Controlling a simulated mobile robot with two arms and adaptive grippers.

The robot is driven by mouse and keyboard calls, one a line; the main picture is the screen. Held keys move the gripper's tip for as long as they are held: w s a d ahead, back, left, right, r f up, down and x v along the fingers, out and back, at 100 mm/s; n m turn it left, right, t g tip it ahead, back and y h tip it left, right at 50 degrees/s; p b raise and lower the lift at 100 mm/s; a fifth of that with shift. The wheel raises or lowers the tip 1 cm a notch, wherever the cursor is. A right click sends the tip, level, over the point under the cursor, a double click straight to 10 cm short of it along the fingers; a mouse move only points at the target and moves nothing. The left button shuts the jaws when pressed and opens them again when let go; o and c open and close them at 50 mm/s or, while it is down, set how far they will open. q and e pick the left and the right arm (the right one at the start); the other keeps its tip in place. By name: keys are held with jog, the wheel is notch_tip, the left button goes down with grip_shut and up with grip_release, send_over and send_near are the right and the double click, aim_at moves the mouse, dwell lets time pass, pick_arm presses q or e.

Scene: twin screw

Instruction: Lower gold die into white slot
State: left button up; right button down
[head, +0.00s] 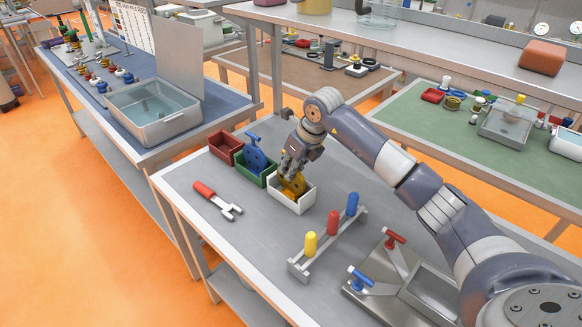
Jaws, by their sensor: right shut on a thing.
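The gold die (296,184) is at the mouth of the white slot (286,204), a small open white box on the grey table. Its lower part is inside or behind the box walls; I cannot tell whether it touches the bottom. My right gripper (292,170) is directly above the white slot, shut on the upper part of the gold die. The gripper hides part of the die and of the box's back rim. My left gripper is not in view.
A green box (250,178) holding a blue die (256,155) and a red box (224,145) stand left of the white slot. A red-handled fork tool (217,200) lies at front left. A rack (328,243) with yellow, red and blue handles stands at front right.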

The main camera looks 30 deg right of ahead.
jog(key=shift+f+b, duration=0.3)
jog(key=c, duration=1.5)
grip_release()
jog(key=shift+c, duration=0.2)
jog(key=shift+f, duration=0.15)
jog(key=shift+s+d+r, duration=0.1)
jog(key=shift+s+r, duration=0.05)
jog(key=shift+r, duration=0.35)
jog(key=v, duration=1.1)
jog(key=shift+r, duration=0.15)
